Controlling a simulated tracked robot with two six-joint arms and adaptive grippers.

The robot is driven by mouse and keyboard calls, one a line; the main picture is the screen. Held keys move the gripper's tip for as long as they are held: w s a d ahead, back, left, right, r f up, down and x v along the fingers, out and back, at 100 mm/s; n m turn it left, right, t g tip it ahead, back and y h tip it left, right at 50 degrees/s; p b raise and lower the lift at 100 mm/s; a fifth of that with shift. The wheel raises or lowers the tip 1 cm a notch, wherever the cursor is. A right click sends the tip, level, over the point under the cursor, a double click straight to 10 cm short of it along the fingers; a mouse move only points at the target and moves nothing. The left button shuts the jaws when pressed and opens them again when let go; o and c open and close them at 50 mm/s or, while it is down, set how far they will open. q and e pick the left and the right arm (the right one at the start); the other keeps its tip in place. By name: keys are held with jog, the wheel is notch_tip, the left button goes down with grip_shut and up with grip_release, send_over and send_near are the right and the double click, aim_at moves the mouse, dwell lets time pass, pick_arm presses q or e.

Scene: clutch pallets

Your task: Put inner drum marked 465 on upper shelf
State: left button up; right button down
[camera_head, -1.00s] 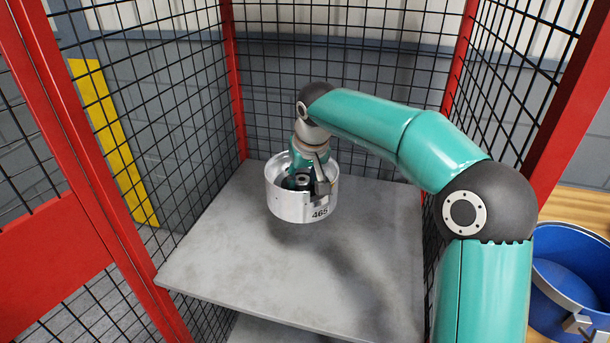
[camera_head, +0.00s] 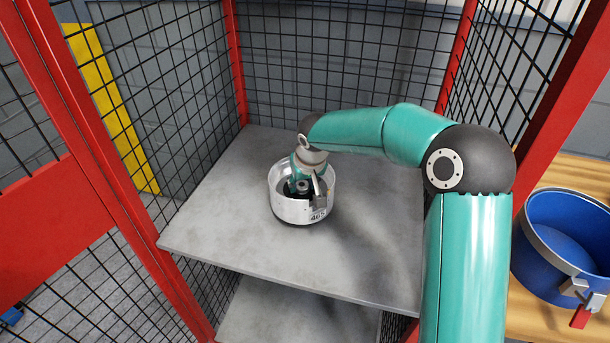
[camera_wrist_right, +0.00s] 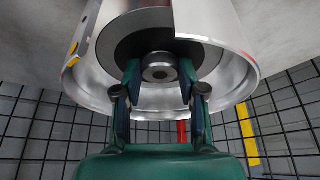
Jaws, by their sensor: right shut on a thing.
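The inner drum marked 465 (camera_head: 302,209) is a silvery open-topped cylinder with a dark hub inside. It is upright at the upper shelf (camera_head: 215,230), a grey slab inside the red-framed mesh cage. I cannot tell whether its base touches the slab. My right gripper (camera_head: 302,187) reaches down into the drum and is shut on its central hub. In the right wrist view the fingers (camera_wrist_right: 160,82) sit on either side of the hub, and the drum wall (camera_wrist_right: 220,30) surrounds them. My left gripper is not in view.
A lower shelf (camera_head: 290,318) lies beneath the upper one. Black mesh walls and red posts (camera_head: 236,65) enclose the shelves. The upper shelf is bare around the drum. A blue drum (camera_head: 560,245) stands on a wooden surface at the right.

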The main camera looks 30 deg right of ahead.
jog(key=shift+s+x, duration=0.2)
jog(key=shift+x, duration=0.9)
jog(key=c, duration=1.1)
grip_release()
jog(key=shift+s+a+f, duration=0.15)
jog(key=shift+s+f, duration=0.05)
jog(key=shift+f, duration=0.2)
jog(key=o, duration=0.4)
jog(key=shift+r, duration=0.1)
jog(key=shift+o, duration=0.2)
jog(key=shift+r, duration=0.1)
jog(key=v, duration=1.2)
